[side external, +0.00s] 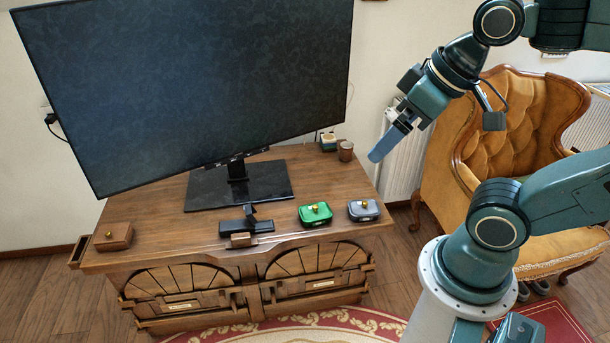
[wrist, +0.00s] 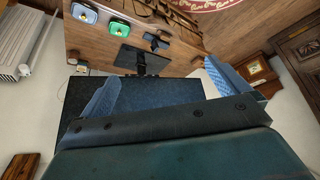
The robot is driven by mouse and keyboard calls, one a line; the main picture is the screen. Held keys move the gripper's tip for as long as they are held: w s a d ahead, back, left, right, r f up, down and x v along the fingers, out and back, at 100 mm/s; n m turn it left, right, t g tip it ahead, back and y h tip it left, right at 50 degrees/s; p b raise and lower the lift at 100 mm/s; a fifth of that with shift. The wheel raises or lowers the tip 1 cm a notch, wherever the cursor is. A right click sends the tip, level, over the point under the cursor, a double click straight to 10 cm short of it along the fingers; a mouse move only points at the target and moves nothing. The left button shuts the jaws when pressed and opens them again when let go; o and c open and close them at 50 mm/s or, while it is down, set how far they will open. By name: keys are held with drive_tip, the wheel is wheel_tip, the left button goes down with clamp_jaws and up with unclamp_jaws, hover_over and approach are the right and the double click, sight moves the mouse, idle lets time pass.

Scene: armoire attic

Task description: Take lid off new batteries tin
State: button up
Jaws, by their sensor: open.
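Two small lidded tins stand near the front right of the wooden cabinet top: a green tin (side external: 315,217) and a grey-blue tin (side external: 364,212), each with a gold knob on its closed lid. No label is readable, so I cannot tell which holds new batteries. In the wrist view the green tin (wrist: 120,29) and the grey-blue tin (wrist: 84,13) show at the top left. My gripper (side external: 377,154) is in the air above and to the right of the tins, touching neither. In the wrist view its blue fingers (wrist: 162,72) are apart with nothing between them.
A large tilted monitor (side external: 200,80) fills the back of the cabinet top (side external: 165,220). A black stand (side external: 246,226) with a small brown block sits left of the green tin. A wooden box (side external: 113,237) is at the far left, a brown cup (side external: 346,151) at the back right.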

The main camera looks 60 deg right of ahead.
drive_tip(key=w+d+f+m+g, duration=0.1)
drive_tip(key=w+d+f+m, duration=0.25)
drive_tip(key=w, duration=0.35)
drive_tip(key=w+d+f+m+g, duration=0.1)
drive_tip(key=w+d+f+m, duration=0.1)
drive_tip(key=w+d+m, duration=0.4)
drive_tip(key=w+d+f+m+g, duration=0.1)
drive_tip(key=w+d+f+m, duration=0.15)
drive_tip(key=w, duration=0.55)
drive_tip(key=w+d+f+m+y, duration=0.1)
drive_tip(key=d+f+m, duration=0.6)
drive_tip(key=f, duration=0.7)
drive_tip(key=w+d+f+m+y, duration=0.2)
drive_tip(key=d+f+m, duration=0.5)
drive_tip(key=f, duration=0.6)
drive_tip(key=shift+w+d+f+y, duration=0.2)
drive_tip(key=shift+d+f+y, duration=0.15)
drive_tip(key=shift+d, duration=0.35)
drive_tip(key=shift+f, duration=0.15)
hover_over(317, 206)
drive_tip(key=s+d, duration=0.1)
drive_tip(key=d, duration=0.1)
drive_tip(key=shift+s+a+f, duration=0.1)
drive_tip(key=shift+f, duration=1.85)
drive_tip(key=shift+s+f, duration=0.1)
drive_tip(key=shift+f, duration=1.8)
